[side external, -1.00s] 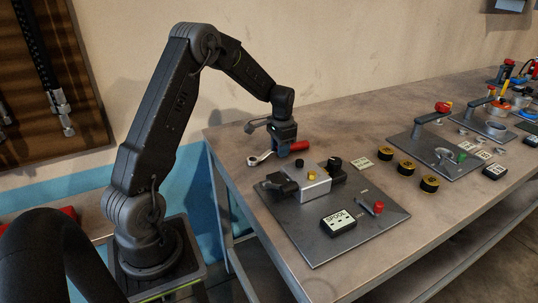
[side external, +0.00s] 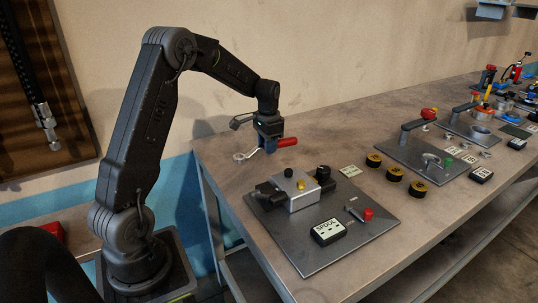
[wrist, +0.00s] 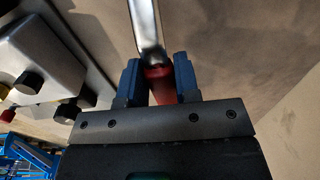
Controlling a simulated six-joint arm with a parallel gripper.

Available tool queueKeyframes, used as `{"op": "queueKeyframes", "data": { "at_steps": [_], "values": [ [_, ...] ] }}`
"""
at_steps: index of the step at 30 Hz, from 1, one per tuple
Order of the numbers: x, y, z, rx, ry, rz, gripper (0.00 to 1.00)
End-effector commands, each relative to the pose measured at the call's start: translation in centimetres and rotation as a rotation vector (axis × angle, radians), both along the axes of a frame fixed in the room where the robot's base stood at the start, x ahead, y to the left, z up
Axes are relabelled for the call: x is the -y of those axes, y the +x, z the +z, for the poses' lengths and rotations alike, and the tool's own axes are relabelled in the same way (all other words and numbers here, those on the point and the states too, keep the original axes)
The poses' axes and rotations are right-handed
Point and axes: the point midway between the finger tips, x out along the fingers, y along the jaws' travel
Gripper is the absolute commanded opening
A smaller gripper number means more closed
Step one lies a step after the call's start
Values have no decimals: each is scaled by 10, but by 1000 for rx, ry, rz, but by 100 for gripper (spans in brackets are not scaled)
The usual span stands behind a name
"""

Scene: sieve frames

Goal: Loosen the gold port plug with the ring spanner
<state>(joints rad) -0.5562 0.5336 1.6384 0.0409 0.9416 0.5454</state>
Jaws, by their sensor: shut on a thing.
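The ring spanner has a bright metal shank with a ring end (side external: 240,157) and a red handle (side external: 288,141). My gripper (side external: 268,149) is shut on the spanner at its red handle, and the spanner appears raised above the bench. In the wrist view the red handle (wrist: 160,82) sits between the blue fingers, with the shank (wrist: 146,25) pointing up the picture. The gold port plug (side external: 301,186) is on the front of a silver block (side external: 290,200), in front of and to the right of my gripper. The spanner ring is apart from it.
The block stands on a dark plate (side external: 300,252) with black fittings, a SPOOL label box (side external: 327,231) and a red-knobbed lever (side external: 366,214). Several black-and-yellow rings (side external: 396,174) lie to the right. The bench behind the plate is mostly clear.

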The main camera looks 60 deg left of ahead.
Motion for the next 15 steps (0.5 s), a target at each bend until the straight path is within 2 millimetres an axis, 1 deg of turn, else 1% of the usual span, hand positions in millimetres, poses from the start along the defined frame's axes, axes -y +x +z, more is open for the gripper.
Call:
{"op": "queueKeyframes", "data": {
  "at_steps": [1,6,12,15],
  "values": [
    [-10,-14,8,-3,1,10,0],
    [-31,-47,31,-2,2,10,0],
    [-50,-77,51,-4,0,7,0],
    [-55,-85,58,-4,0,5,0]
  ]
}}
